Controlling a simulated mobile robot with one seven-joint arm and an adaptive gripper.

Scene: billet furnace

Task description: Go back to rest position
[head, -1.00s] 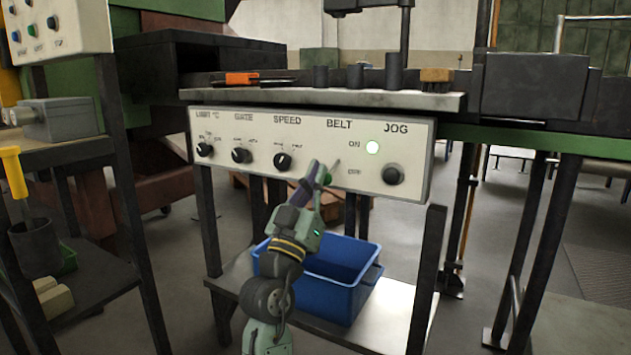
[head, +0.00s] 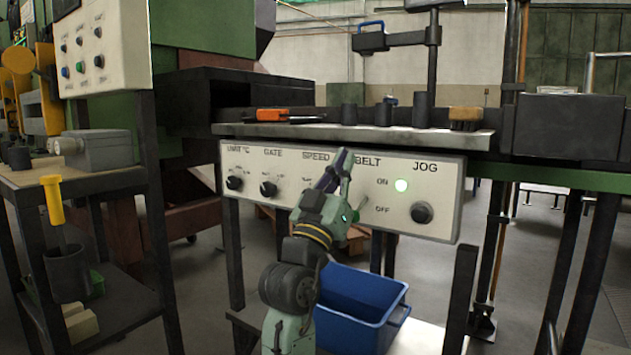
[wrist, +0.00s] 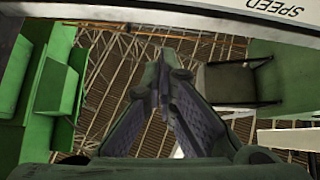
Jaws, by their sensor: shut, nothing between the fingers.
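My gripper (head: 341,170) is in front of the white control panel (head: 243,212), pointing up, near the SPEED and BELT labels in the head view. Its fingers are together and hold nothing. They hide the speed knob and part of the panel. In the wrist view my gripper (wrist: 160,72) shows two dark padded fingers meeting near their tips, and a strip of the panel (wrist: 265,10) lettered SPEED lies at the upper right.
A blue bin (head: 355,318) stands on the lower shelf below the panel. An orange-handled tool (head: 272,115), dark cylinders and a brush (head: 465,114) are on the ledge above. A cart (head: 110,312) with a yellow-handled tool (head: 53,200) in a dark cup stands at the left.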

